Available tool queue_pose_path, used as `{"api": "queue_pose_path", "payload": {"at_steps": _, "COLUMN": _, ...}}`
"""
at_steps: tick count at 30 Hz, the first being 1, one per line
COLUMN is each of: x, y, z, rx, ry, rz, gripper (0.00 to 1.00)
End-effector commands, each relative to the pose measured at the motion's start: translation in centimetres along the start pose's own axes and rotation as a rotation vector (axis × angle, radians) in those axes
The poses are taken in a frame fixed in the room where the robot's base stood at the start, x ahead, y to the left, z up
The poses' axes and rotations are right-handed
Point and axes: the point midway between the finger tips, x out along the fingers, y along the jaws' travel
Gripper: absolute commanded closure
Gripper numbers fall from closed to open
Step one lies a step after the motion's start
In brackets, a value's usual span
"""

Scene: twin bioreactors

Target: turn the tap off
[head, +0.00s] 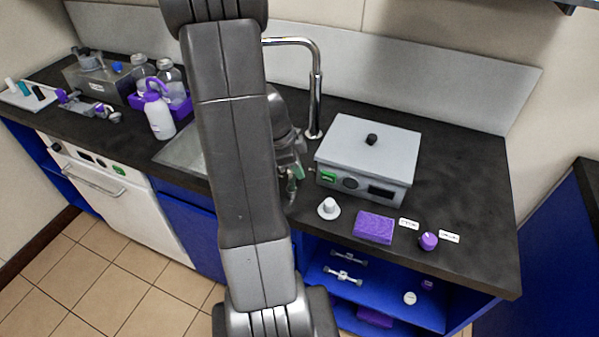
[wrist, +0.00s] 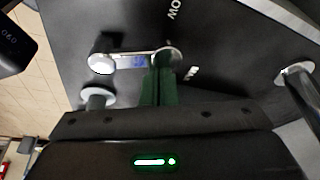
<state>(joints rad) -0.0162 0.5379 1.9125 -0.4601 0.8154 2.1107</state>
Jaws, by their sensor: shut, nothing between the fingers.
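The tap's chrome spout (head: 316,95) rises behind the sink (head: 185,154) and bends left behind my arm. In the wrist view, a chrome lever (wrist: 128,62) with rounded ends lies across the dark counter, with a small blue mark by it. The foot of a chrome post, likely the spout (wrist: 297,76), shows at the right. My gripper (head: 299,171) is low over the counter at the sink's right side. Its green fingers (wrist: 158,82) are shut and empty, with their tips close to the lever's right end. I cannot tell whether they touch it.
A grey box with a black knob (head: 371,140) stands right of my gripper. A white knobbed piece (head: 328,208) and a purple block (head: 374,227) lie at the counter's front. A white bottle (head: 159,112) stands left of the sink. My arm hides part of the sink.

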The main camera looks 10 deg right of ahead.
Motion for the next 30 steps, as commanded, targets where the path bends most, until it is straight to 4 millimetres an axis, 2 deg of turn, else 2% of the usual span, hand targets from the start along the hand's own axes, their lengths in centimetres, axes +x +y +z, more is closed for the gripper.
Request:
{"api": "queue_pose_path", "payload": {"at_steps": 7, "x": 0.3, "y": -0.2, "z": 1.3, "rx": -0.175, "ry": 0.000, "rz": -0.065, "gripper": 1.00}}
{"api": "queue_pose_path", "payload": {"at_steps": 30, "x": -1.4, "y": 0.7, "z": 4.7, "rx": -0.851, "ry": 0.001, "rz": -0.300, "gripper": 1.00}}
